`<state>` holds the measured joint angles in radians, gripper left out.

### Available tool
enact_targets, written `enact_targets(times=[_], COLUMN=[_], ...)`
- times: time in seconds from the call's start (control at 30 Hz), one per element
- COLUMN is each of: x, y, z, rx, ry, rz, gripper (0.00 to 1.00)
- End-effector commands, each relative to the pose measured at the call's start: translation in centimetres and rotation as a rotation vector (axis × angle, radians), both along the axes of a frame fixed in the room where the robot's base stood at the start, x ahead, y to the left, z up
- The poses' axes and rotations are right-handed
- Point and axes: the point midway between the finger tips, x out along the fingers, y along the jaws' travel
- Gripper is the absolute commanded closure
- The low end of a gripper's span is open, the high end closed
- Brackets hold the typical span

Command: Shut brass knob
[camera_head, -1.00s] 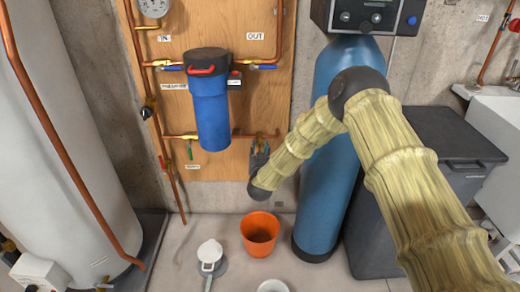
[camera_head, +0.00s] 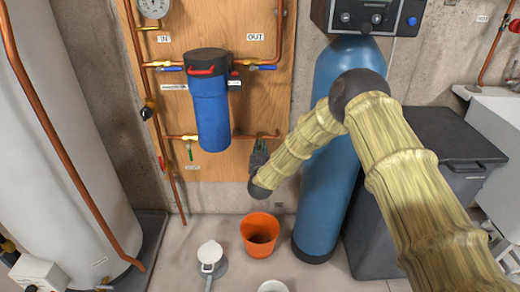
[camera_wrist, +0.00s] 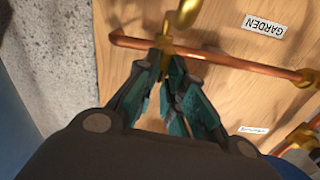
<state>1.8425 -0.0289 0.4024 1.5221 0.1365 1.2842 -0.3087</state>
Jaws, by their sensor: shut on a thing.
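My gripper (camera_wrist: 165,60) has its teal-padded fingers drawn together at the tips in the wrist view. They are shut on a small brass knob (camera_wrist: 165,42) at the copper pipe. Most of the knob is hidden between the fingertips, so its exact turn cannot be told. In the head view my gripper (camera_head: 259,152) is in front of the right end of the lower copper pipe (camera_head: 240,136), low on the wooden panel, and covers the knob there.
A blue filter housing (camera_head: 211,112) hangs left of my gripper. A blue tank (camera_head: 328,190) stands close on the right. An orange bucket (camera_head: 259,228) stands on the floor below. A GARDEN label (camera_wrist: 264,24) is beside the pipe.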

Motion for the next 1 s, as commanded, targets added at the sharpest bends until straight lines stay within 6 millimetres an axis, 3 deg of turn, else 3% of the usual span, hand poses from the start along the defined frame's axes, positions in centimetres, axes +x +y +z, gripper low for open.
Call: enact_targets(times=[0.27, 1.0], x=[0.0, 0.02], y=[-0.23, -0.97], z=[-0.14, -0.69], rx=[0.139, 0.829], ry=[0.0, 0.0], rz=[-0.001, -0.003], gripper=[1.0, 1.0])
